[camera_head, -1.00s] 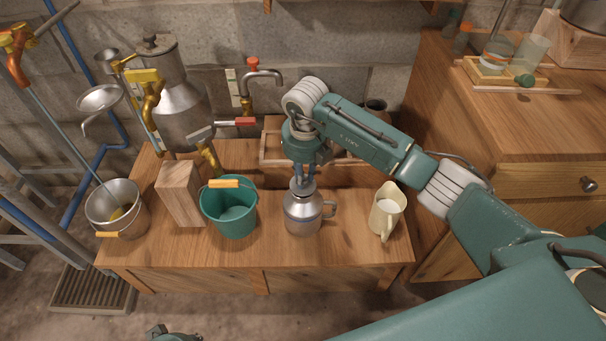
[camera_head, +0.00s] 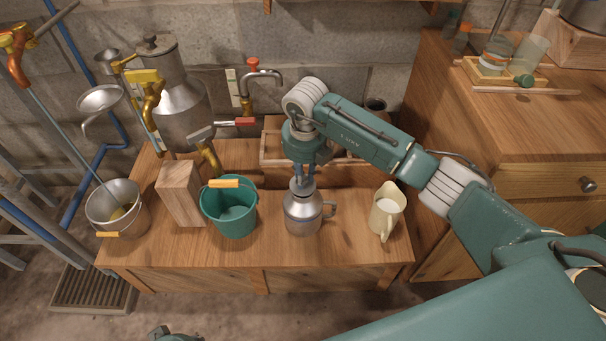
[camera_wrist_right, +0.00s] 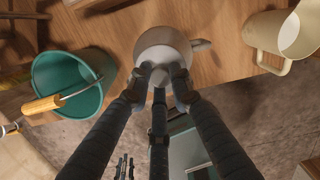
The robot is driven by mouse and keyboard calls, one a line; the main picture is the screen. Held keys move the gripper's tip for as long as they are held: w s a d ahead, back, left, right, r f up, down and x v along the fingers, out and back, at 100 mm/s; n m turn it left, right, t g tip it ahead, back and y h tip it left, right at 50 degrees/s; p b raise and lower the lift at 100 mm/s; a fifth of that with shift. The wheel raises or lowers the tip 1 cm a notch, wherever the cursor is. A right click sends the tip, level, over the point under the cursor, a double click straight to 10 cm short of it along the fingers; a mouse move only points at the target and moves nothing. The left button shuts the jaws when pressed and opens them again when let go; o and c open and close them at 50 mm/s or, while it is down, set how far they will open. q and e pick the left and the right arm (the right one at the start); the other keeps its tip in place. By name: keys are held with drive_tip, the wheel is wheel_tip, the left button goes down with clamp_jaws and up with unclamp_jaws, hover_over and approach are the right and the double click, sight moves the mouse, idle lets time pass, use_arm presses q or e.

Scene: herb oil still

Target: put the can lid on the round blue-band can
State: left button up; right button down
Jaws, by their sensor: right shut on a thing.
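The round blue-band can (camera_head: 303,218) is a grey metal can with a handle on its right, standing upright on the wooden bench. It also shows in the right wrist view (camera_wrist_right: 163,42), straight beyond the fingers. My right gripper (camera_head: 304,182) points down over the can's top, its fingertips at the can's neck. In the right wrist view its fingers (camera_wrist_right: 165,78) are closed around a small pale piece, seemingly the can lid (camera_wrist_right: 159,76). The fingers hide most of the lid, so I cannot tell whether it is seated. Only a teal bit of my left arm shows at the bottom edge.
A teal bucket (camera_head: 236,220) and a wooden block (camera_head: 180,195) stand left of the can. A cream jug (camera_head: 386,212) stands to its right. A tap (camera_head: 262,77) and a wooden tray (camera_head: 270,160) are behind. The bench's front strip is clear.

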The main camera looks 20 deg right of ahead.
use_arm(q)
drive_tip(key=shift+w+r, duration=0.15)
idle(0.3)
drive_tip(key=shift+f, duration=0.45)
drive_tip(key=shift+r, duration=0.2)
use_arm(e)
drive_tip(key=shift+f, duration=0.15)
use_arm(q)
drive_tip(key=shift+s+f, duration=0.25)
idle(0.7)
use_arm(e)
drive_tip(key=c, duration=1.5)
unclamp_jaws()
drive_tip(key=shift+c, duration=0.2)
drive_tip(key=shift+o, duration=0.3)
